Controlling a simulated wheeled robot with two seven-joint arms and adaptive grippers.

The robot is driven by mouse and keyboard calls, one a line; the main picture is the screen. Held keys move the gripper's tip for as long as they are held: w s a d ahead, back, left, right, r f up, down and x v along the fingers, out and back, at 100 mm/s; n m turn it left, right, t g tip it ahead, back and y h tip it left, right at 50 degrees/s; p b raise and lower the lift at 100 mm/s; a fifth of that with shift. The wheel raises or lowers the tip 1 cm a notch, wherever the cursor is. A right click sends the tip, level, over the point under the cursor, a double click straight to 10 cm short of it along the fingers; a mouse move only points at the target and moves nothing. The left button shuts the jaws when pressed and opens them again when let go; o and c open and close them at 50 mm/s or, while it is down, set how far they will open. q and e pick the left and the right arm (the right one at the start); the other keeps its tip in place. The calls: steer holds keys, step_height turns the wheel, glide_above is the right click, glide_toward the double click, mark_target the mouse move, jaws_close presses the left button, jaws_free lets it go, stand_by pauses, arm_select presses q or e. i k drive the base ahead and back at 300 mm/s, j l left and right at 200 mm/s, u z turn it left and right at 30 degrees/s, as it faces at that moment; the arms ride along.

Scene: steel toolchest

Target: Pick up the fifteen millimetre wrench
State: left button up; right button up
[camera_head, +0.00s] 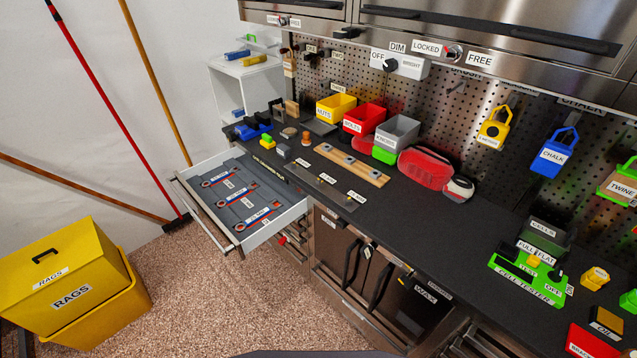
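An open drawer (297,207) sticks out from the left end of the steel toolchest. It has a dark grey insert with wrench slots and small white labels. The far wrench place (221,178), the middle wrench place (237,197) and the near wrench place (258,217) each have a label and red and blue marks at the ends. The size print is too small for me to tell which is the fifteen millimetre wrench. Neither of my grippers is in view.
The drawer's front handle bar (205,217) faces left, over open carpet. A yellow rags bin (70,290) stands at lower left. A red pole (110,100) leans on the wall behind the drawer. The dark worktop (330,200) holds bins and tools beside the drawer.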

mark_target(216, 179)
steer(key=i+j+z, duration=0.1)
steer(key=j+z, duration=0.2)
steer(key=j, duration=0.5)
steer(key=j+z, duration=0.3)
steer(key=j, duration=0.45)
steer(key=i, duration=0.05)
